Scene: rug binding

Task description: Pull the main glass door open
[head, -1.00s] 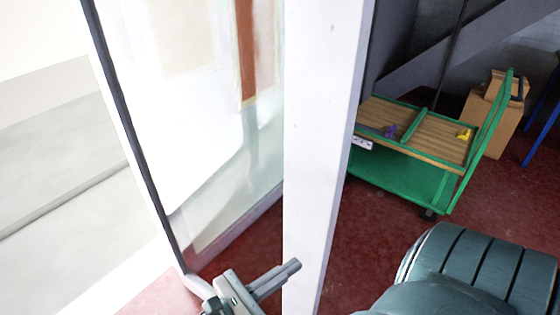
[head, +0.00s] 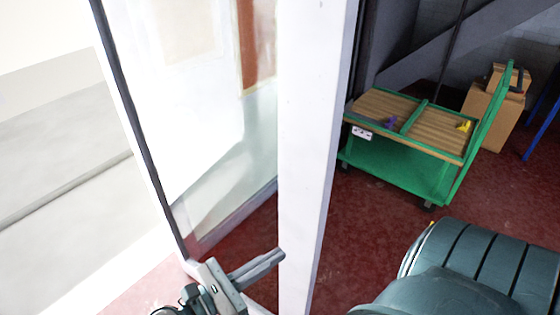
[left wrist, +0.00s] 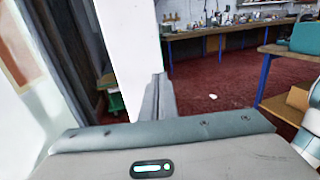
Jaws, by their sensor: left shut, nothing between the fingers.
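The glass door (head: 215,140) stands in the left half of the head view, a clear pane with a dark left edge and a wide white upright (head: 308,140) on its right. The door also shows at the left of the left wrist view (left wrist: 22,75), with a white upright (left wrist: 130,60) beside it. My left gripper (head: 278,258) is shut and empty, low in the head view. Its fingertips overlap the upright's left side; I cannot tell whether they touch it. In the left wrist view the closed fingers (left wrist: 159,95) stand before the upright's right edge. No door handle is clearly visible. My right gripper is out of view.
A green cart (head: 400,170) with a wooden top stands right of the upright on the red floor (head: 370,230). A cardboard box (head: 492,115) is behind it. A workbench (left wrist: 240,28) with clutter lines the far side in the left wrist view. Open red floor lies between.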

